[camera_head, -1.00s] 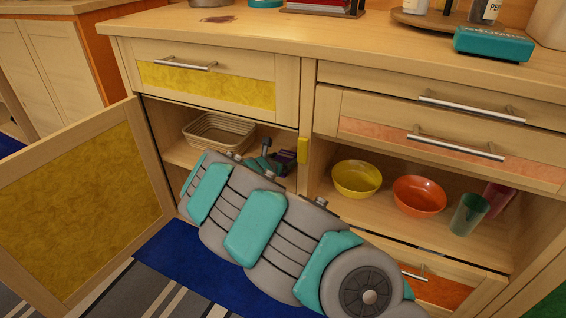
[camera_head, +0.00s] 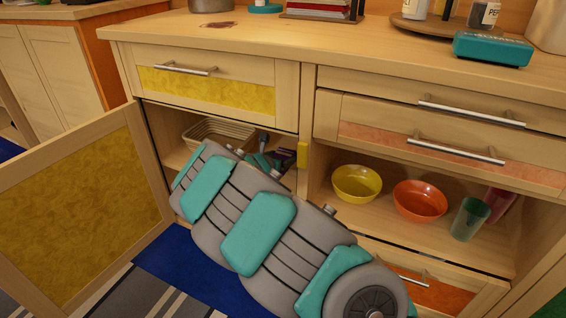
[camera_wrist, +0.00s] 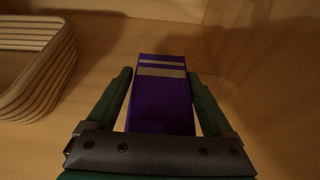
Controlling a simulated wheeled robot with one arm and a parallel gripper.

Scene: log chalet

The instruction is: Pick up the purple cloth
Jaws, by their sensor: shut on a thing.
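The purple cloth (camera_wrist: 160,98) is a folded block with pale stripes near its far end. In the wrist view it sits between the two fingers of my gripper (camera_wrist: 161,95), which is shut on it. In the head view a small part of the purple cloth (camera_head: 287,158) shows inside the open left compartment, past my arm. My gripper (camera_head: 265,160) is partly hidden there by the arm. I cannot tell whether the cloth touches the shelf.
A woven basket (camera_wrist: 35,68) stands left of the cloth on the shelf, and a wooden side wall (camera_wrist: 270,80) is close on the right. The yellow-panelled door (camera_head: 80,210) is open at left. A yellow bowl (camera_head: 357,183) and orange bowl (camera_head: 420,200) stand in the right compartment.

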